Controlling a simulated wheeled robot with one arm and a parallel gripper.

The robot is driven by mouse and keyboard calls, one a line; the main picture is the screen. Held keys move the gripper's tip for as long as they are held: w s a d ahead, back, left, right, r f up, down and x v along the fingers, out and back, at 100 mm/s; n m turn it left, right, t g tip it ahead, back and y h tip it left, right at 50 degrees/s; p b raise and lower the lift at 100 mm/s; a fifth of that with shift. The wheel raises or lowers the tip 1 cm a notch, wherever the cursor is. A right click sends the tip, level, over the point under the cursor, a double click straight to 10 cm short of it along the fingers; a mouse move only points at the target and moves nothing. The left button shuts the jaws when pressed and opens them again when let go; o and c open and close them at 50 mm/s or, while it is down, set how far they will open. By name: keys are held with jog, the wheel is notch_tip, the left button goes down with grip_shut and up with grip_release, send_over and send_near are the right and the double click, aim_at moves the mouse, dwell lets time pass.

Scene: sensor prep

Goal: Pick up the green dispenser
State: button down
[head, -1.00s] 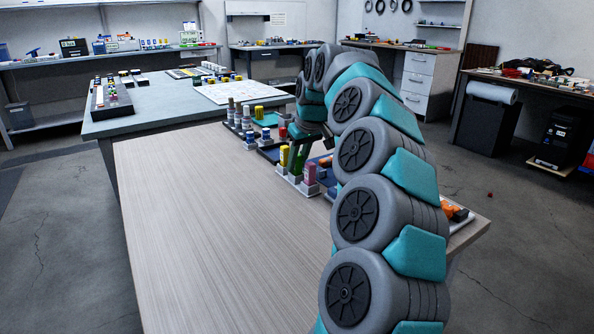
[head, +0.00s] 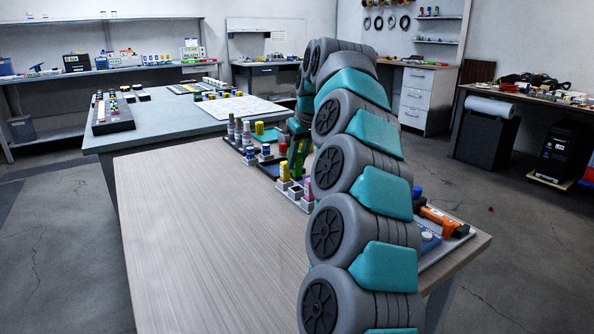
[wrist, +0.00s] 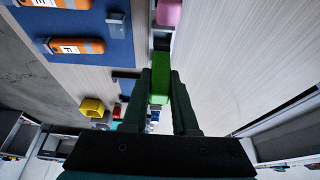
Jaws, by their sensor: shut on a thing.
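The green dispenser (wrist: 160,82) is between my gripper's fingers in the wrist view. My gripper (wrist: 161,76) is shut on it, one dark finger on each side. In the head view my gripper (head: 300,148) is over the holder row at the table's right side. A strip of bright green shows there, but my arm and fingers hide much of it. Whether the dispenser's base is clear of the holder cannot be told.
A yellow dispenser (head: 284,171) and a pink one (head: 307,188) stand in the grey holder (head: 295,192) close by. Orange tools (head: 442,219) lie on a blue tray (head: 428,240) at the right edge. The left of the wooden table (head: 215,240) is clear.

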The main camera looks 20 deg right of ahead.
jog(key=r, duration=0.3)
jog(key=shift+d+r, duration=0.2)
jog(key=shift+r, duration=0.1)
jog(key=shift+a+r, duration=0.15)
jog(key=shift+r, duration=0.5)
jog(key=c, duration=1.2)
grip_release()
jog(key=shift+c, duration=0.2)
grip_shut()
